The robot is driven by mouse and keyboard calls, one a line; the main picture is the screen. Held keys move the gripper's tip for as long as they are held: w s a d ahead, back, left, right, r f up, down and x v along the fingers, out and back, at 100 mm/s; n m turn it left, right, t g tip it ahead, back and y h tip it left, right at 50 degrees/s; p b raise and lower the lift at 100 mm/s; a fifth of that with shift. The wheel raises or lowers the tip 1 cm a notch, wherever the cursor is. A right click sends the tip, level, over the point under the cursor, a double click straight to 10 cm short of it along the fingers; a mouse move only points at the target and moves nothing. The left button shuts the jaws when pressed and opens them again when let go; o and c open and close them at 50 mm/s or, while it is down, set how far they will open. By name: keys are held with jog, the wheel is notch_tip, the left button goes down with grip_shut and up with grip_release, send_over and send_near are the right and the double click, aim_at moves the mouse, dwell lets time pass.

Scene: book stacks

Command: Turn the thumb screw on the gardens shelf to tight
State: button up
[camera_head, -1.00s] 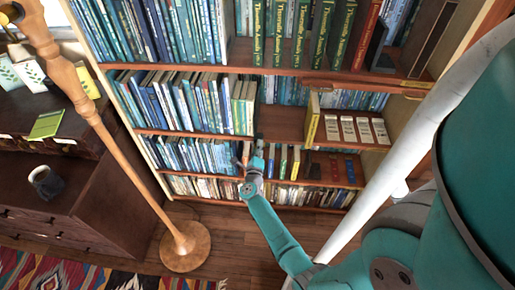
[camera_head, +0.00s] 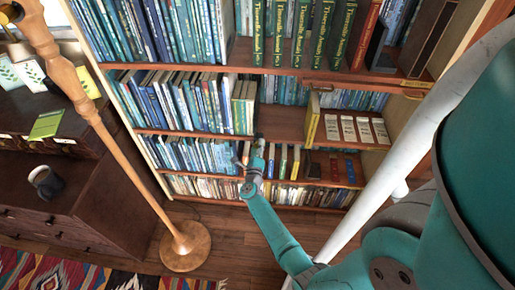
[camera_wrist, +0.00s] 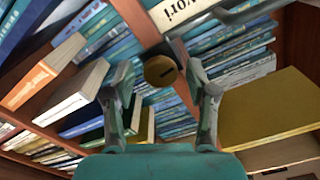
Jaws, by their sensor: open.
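A round brass thumb screw (camera_wrist: 160,70) with a dark slot shows in the wrist view, on the front edge of a wooden shelf (camera_wrist: 135,15). My gripper (camera_wrist: 159,65) is open, with one finger left and one right of the screw. Both fingers look apart from it; the remaining depth cannot be told. The slot runs slightly slanted. In the head view my gripper (camera_head: 258,141) is in front of the bookcase, near the middle shelf. The screw cannot be made out there.
Books (camera_wrist: 75,90) jut out at left, and a large yellow book (camera_wrist: 270,108) is at right. A wooden lamp stand (camera_head: 95,115) stands left of the arm, and a white pole (camera_head: 375,195) at right.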

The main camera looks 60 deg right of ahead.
jog(key=v, duration=1.2)
jog(key=shift+s+a, duration=0.1)
